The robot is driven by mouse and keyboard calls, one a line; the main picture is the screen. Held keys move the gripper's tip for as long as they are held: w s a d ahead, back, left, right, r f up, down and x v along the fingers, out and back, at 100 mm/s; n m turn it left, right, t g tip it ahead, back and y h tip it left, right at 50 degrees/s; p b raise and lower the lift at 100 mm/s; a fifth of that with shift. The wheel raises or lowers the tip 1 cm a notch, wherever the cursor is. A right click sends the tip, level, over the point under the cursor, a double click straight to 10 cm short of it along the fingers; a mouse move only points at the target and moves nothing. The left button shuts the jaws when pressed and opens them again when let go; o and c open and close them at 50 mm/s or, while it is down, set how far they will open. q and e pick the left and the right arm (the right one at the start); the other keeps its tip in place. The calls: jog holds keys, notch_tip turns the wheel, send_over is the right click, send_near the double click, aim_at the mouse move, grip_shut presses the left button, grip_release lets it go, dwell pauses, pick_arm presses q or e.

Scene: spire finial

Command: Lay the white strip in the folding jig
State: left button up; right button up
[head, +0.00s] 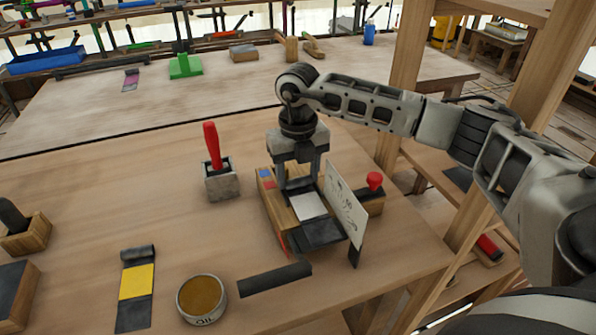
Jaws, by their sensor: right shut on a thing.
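The white strip (309,206), a dark strip with a white band across it, lies within the outline of the folding jig (279,213). The jig is a wooden block with blue and red marks, an upright white panel with dark writing at its right, and a red knob. My right gripper (299,184) points down over the jig's far part and is shut on the strip's far end, which the fingers partly hide. I cannot tell whether the strip touches the jig's bed. The strip's dark near end shows toward the front. My left gripper is not in view.
A strip with a yellow band (137,282), a round tin (202,300) and a dark bar (275,278) lie in front. A red-handled tool (213,150) stands in a grey block left of the jig. A wooden post (405,75) rises behind my right arm.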

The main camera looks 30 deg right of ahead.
jog(key=o, duration=1.2)
jog(key=shift+c, duration=0.2)
notch_tip(320, 180, up, 12)
jog(key=shift+r+b, duration=0.15)
jog(key=shift+b, duration=0.25)
